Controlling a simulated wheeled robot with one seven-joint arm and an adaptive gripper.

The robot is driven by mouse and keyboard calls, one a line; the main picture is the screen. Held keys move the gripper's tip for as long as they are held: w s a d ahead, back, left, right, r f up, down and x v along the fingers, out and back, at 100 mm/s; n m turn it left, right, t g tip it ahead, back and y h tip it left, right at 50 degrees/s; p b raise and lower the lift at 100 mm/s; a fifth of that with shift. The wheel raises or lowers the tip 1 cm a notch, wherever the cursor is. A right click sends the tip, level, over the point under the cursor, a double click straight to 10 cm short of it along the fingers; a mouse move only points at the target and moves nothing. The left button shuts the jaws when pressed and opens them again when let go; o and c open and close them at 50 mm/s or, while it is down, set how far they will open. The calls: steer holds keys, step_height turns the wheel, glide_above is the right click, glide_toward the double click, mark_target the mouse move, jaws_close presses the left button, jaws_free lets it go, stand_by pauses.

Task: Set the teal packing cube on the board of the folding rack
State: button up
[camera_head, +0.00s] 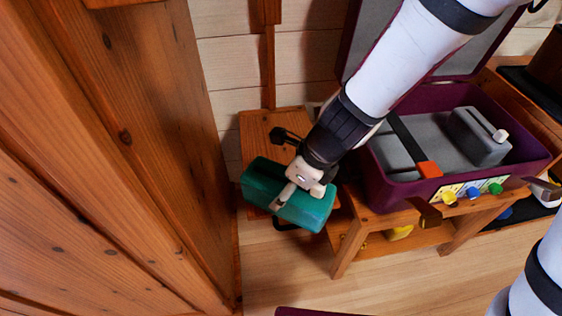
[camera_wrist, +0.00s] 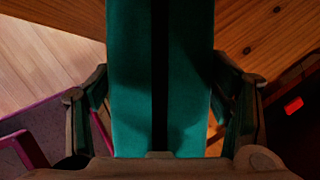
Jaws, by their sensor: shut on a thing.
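The teal packing cube (camera_head: 300,208) is held in my gripper (camera_head: 303,180), tilted, with its long side running from upper left to lower right. In the wrist view the cube (camera_wrist: 130,105), with a dark stripe along its middle, fills the space between the two fingers of my gripper (camera_wrist: 160,115). A wooden board (camera_head: 262,128) on a small stand is behind and partly under the cube; it looks like the folding rack's board, but much of it is hidden. Whether the cube touches it cannot be told.
An open purple suitcase (camera_head: 375,195) with grey contents stands on a wooden bench (camera_head: 345,240) to the right. A dark item (camera_head: 288,136) is near the back of the board. A wooden wall panel (camera_head: 150,120) rises close at left. The floor (camera_head: 280,265) in front is mostly clear.

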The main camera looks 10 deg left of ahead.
steer(key=shift+s+d+f+m+t, duration=0.35)
steer(key=shift+d+f+m, duration=0.15)
steer(key=shift+m, duration=0.3)
steer(key=w+a+f, duration=0.1)
steer(key=w, duration=0.4)
steer(key=w+a+f, duration=0.1)
steer(key=w+f, duration=0.1)
steer(key=w, duration=0.3)
steer(key=w+f+b, duration=0.1)
steer(key=w+f, duration=0.1)
steer(key=w, duration=0.3)
steer(key=shift+w+a+f, duration=0.15)
steer(key=shift+w+a, duration=0.25)
steer(key=o, duration=1.3)
